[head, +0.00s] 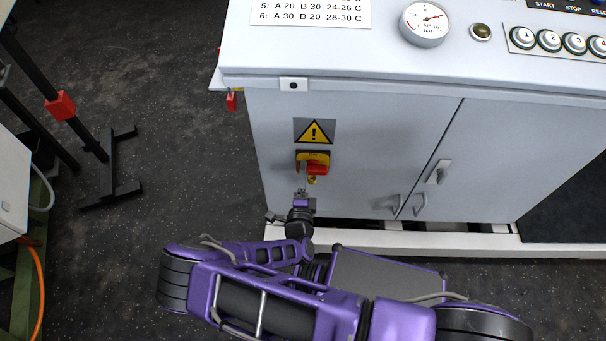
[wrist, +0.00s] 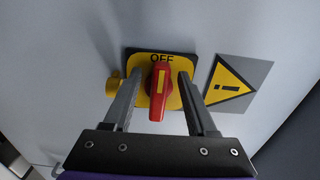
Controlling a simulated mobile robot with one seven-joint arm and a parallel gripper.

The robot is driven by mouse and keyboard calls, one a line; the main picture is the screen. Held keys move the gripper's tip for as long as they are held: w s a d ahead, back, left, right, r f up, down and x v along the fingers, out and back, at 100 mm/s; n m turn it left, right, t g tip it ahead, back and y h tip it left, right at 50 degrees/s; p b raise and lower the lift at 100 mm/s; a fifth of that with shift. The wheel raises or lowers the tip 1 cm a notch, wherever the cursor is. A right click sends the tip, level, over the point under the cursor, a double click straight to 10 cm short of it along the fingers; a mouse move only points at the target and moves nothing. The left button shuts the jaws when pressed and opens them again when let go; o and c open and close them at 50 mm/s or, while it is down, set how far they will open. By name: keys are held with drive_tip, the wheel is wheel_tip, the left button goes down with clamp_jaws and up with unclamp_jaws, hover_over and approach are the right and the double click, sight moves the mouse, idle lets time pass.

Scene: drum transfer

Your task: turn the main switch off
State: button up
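The main switch is a red rotary handle (head: 318,169) on a yellow and black plate (head: 303,157), on the front of a grey cabinet. In the wrist view the handle (wrist: 159,92) stands upright in the picture. A yellow mark at its upper end points towards the word OFF (wrist: 161,58) on the plate. My gripper (wrist: 157,85) is open, with one finger on each side of the handle and a gap showing on both sides. In the head view my gripper (head: 301,190) is just below the switch, small and partly hidden by its own wrist.
Cabinet door handles (head: 438,172) are to the right. A gauge (head: 425,23) and buttons (head: 548,40) are on top. A black stand (head: 110,170) is at left.

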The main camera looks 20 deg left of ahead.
drive_tip(key=p+v, duration=0.1)
drive_tip(key=v, duration=1.6)
drive_tip(key=shift+s+d, duration=0.15)
drive_tip(key=shift+s, duration=0.05)
drive_tip(key=shift+r, duration=0.1)
